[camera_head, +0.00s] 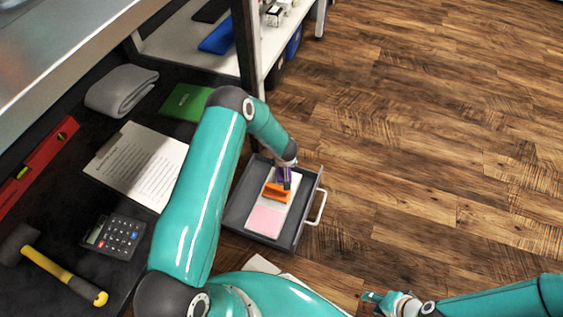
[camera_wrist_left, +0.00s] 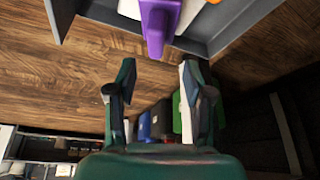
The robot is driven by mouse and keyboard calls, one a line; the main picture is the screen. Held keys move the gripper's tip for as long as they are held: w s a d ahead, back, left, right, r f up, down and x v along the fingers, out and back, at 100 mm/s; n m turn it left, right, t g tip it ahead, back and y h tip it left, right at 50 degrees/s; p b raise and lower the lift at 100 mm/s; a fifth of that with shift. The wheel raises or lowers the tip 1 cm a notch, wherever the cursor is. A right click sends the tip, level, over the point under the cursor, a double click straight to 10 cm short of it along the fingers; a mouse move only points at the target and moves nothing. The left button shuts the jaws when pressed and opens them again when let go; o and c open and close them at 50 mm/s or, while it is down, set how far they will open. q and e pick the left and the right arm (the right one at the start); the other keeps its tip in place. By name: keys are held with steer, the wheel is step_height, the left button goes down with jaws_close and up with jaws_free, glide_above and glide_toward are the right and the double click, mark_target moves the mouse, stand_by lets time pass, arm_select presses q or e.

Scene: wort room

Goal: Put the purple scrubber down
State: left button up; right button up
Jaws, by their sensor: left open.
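The purple scrubber (camera_head: 283,175) is in the open grey drawer (camera_head: 232,212), at its far end, partly hidden by my left wrist in the head view. In the left wrist view the scrubber's purple handle (camera_wrist_left: 158,22) shows just beyond the fingertips. My left gripper (camera_wrist_left: 158,80) is open, with its two fingers apart and nothing between them; the handle is not between the fingers. My right gripper (camera_head: 372,297) is low over the floor at the lower right, away from the drawer; its jaw state is too small to tell.
An orange item (camera_head: 276,192) and a pink pad (camera_head: 265,220) lie in the drawer. The dark worktop at left holds a calculator (camera_head: 116,237), a paper sheet (camera_head: 139,165), a hammer (camera_head: 60,268) and a folded grey cloth (camera_head: 122,91). Wooden floor at right is clear.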

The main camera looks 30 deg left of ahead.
arm_select(q)
steer(key=s+d+r+m+g+h, duration=0.1)
steer(key=s+d+r+m+h, duration=0.1)
steer(key=s+d, duration=0.8)
steer(key=s+d+r+m+g+h+p, duration=0.1)
steer(key=s+d+r+m+g+h, duration=0.1)
steer(key=s+d+r, duration=0.4)
steer(key=s+d+m+h, duration=0.1)
steer(key=s+d, duration=0.4)
steer(key=s, duration=0.5)
steer(key=shift+d+r+h, duration=0.15)
steer(key=shift+h, duration=0.65)
step_height(320, 180, up, 33)
steer(key=p, duration=3.3)
steer(key=shift+w, duration=0.2)
steer(key=shift+c, duration=0.9)
steer(key=shift+s, duration=0.1)
